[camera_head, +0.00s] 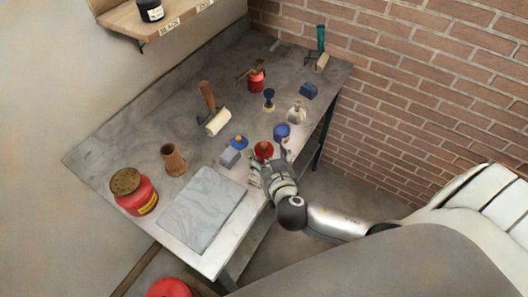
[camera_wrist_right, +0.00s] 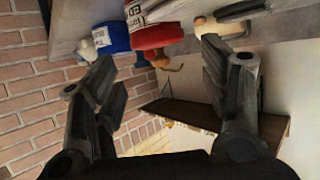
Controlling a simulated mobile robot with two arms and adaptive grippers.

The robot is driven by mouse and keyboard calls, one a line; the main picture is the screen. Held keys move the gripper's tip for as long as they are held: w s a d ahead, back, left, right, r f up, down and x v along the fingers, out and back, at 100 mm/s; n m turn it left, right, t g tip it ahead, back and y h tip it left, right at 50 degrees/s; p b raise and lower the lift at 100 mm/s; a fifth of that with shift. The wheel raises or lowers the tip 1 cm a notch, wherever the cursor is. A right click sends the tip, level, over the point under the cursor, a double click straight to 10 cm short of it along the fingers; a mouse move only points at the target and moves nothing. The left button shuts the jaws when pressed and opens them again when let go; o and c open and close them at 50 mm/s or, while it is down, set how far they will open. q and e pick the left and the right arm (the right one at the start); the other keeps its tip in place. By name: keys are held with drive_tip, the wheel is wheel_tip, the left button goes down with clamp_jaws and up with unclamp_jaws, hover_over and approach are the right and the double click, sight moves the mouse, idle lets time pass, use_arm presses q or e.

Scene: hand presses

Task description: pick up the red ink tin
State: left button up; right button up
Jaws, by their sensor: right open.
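The red ink tin (camera_head: 263,149) stands near the front edge of the grey workbench, with a blue tin (camera_head: 282,131) close behind it to the right. My right gripper (camera_head: 270,163) is open and empty at the bench edge, its fingers pointing at the red tin. In the right wrist view the red tin (camera_wrist_right: 156,34) with its white label shows at the top, between the lines of the two spread fingers (camera_wrist_right: 153,72) and apparently beyond their tips. The blue tin (camera_wrist_right: 112,38) is left of it there. My left gripper is not in view.
A brick wall (camera_head: 420,90) is right of the bench.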

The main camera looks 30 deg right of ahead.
sight(264, 149)
drive_tip(key=shift+p+x, duration=1.05)
drive_tip(key=shift+x, duration=1.5)
drive_tip(key=shift+w+d+f, duration=0.1)
drive_tip(key=shift+w+f, duration=0.15)
drive_tip(key=shift+f, duration=0.1)
drive_tip(key=c, duration=1.1)
drive_tip(key=shift+c, duration=0.4)
